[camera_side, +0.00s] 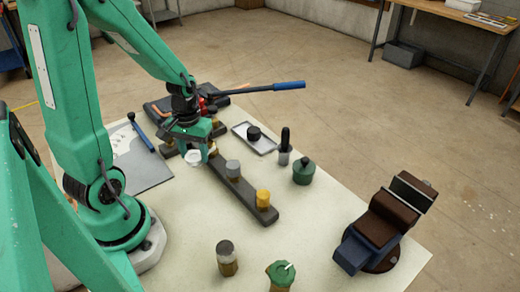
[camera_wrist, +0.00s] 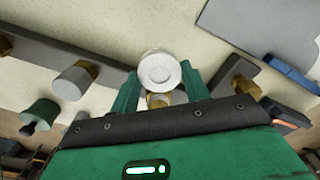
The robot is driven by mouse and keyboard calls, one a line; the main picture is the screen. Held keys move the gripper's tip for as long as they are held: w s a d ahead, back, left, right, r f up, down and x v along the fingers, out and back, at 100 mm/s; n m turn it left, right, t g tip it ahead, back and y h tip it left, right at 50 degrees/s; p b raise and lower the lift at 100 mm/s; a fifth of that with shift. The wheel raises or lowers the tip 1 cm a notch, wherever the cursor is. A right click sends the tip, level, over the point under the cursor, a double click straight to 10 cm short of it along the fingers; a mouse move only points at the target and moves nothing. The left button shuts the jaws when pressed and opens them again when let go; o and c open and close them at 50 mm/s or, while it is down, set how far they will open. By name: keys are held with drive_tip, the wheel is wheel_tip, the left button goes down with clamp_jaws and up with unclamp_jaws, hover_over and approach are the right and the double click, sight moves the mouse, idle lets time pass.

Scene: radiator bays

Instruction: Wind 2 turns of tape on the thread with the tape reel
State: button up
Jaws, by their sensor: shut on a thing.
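The white tape reel (camera_wrist: 160,68) is between the two green fingers of my gripper (camera_wrist: 160,80) in the wrist view. It also shows as a white round shape (camera_side: 212,148) under my gripper (camera_side: 198,152) in the side view. My gripper is shut on the reel. A brass fitting (camera_wrist: 158,101) shows just below the reel in the wrist view, between the fingers; it may be the thread. I cannot tell whether reel and fitting touch, or whether any tape is on the thread.
A dark bar carries a grey-capped fitting (camera_side: 233,169) and a brass fitting (camera_side: 263,199). A green pot (camera_side: 303,171), a tray (camera_side: 255,138), a brown and blue vise (camera_side: 383,223) and a grey-topped jar (camera_side: 226,258) stand around it. A blue-handled tool (camera_side: 288,85) sticks out behind.

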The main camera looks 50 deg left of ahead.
drive_tip(key=a, duration=0.3)
drive_tip(key=shift+s+a, duration=0.25)
drive_tip(key=shift+a, duration=0.05)
drive_tip(key=shift+a+r, duration=0.1)
drive_tip(key=shift+r, duration=0.2)
wheel_tip(320, 180, up, 8)
drive_tip(key=shift+w, duration=0.1)
idle(0.6)
